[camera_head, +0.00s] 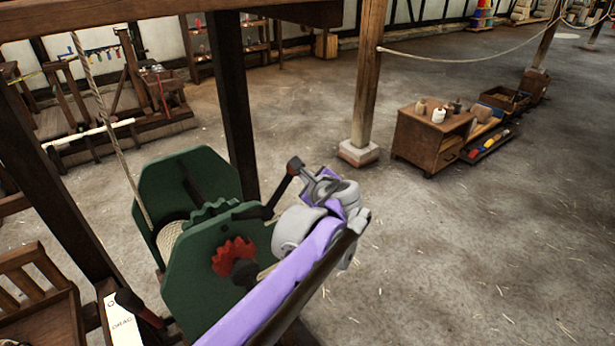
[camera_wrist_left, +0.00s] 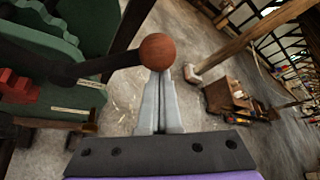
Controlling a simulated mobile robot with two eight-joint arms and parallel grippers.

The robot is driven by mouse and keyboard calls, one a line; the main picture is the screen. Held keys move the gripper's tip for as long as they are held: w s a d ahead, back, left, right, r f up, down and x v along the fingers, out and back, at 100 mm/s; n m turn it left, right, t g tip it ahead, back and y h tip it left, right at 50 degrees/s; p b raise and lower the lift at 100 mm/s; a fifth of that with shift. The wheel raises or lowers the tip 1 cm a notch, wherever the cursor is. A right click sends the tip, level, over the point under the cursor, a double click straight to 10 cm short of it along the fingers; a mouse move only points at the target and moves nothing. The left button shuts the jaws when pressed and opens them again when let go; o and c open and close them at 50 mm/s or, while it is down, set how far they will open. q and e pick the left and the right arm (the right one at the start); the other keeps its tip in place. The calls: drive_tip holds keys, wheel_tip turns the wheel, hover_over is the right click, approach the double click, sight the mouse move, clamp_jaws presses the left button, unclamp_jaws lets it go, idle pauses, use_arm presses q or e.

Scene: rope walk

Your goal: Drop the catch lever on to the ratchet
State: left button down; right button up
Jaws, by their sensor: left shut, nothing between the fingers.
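The winch has green side plates (camera_head: 205,295) and a red toothed ratchet (camera_head: 233,256), which also shows at the left edge of the wrist view (camera_wrist_left: 16,88). A dark lever (camera_head: 281,190), which looks like the catch lever, stands tilted up to the right above the ratchet, apart from its teeth. Its brown ball knob (camera_wrist_left: 157,50) is clear in the wrist view. My left gripper (camera_head: 308,181) is shut and empty, its fingertips (camera_wrist_left: 160,76) right at the knob. I cannot tell whether they touch it. My right gripper is not in view.
A dark green gear (camera_head: 212,212) and a rope (camera_head: 110,120) are at the winch. A dark timber post (camera_head: 234,100) rises behind it. A small lever (camera_head: 140,308) sits beside a white label (camera_head: 120,322). A wooden cabinet (camera_head: 425,140) stands farther back; the floor at right is clear.

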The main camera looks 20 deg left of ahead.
use_arm(q)
drive_tip(key=shift+s+a+r, duration=0.15)
drive_tip(key=shift+r, duration=0.2)
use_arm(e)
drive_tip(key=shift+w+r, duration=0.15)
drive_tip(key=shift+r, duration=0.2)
use_arm(q)
drive_tip(key=s+a+r+n+t+p, duration=0.1)
drive_tip(key=s+a+r+p, duration=0.3)
drive_tip(key=s, duration=0.2)
drive_tip(key=shift+a+n+h, duration=0.3)
drive_tip(key=shift+a, duration=0.05)
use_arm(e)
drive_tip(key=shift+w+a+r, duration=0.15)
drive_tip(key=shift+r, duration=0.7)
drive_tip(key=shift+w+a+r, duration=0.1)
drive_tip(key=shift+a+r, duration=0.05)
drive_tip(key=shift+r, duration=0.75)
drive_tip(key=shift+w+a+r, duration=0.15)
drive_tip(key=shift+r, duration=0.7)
use_arm(q)
drive_tip(key=shift+s+a, duration=0.1)
drive_tip(key=shift+f, duration=0.1)
